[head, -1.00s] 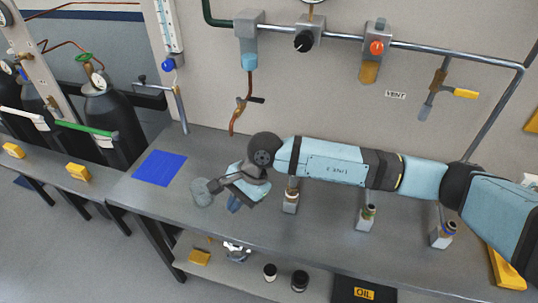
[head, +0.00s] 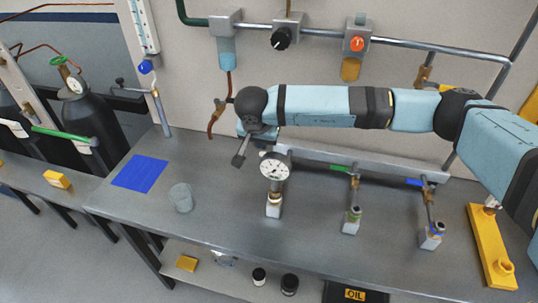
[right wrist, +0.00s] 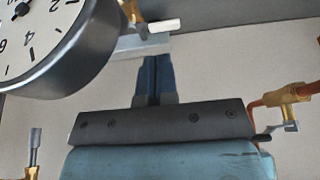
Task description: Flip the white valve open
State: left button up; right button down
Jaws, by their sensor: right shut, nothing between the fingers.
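In the right wrist view a white lever (right wrist: 157,26) sits on a brass valve body (right wrist: 133,10), lying roughly level, just beyond my fingertips. My right gripper (right wrist: 156,62) is shut and empty, its dark blue fingers pointing at the grey bar under the lever. A small gap or contact there cannot be told. In the head view my right gripper (head: 257,132) is at the back of the bench, above and behind the round gauge. Its fingertips and the white lever are hidden there by the wrist and the gauge. My left gripper is not in view.
The gauge (head: 275,167) stands close to my wrist. Valves with a green handle (head: 341,169) and a blue handle (head: 413,182) are to the right. A copper pipe valve (right wrist: 290,93) is close on the right. A glass (head: 181,198) and blue mat (head: 140,173) lie left.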

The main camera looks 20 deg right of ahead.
jog(key=shift+a, duration=0.1)
jog(key=shift+f, duration=0.1)
jog(key=p+x, duration=0.1)
jog(key=x, duration=0.9)
jog(key=shift+p, duration=0.35)
jog(key=shift+w+m+b, duration=0.2)
jog(key=shift+m+b, duration=0.2)
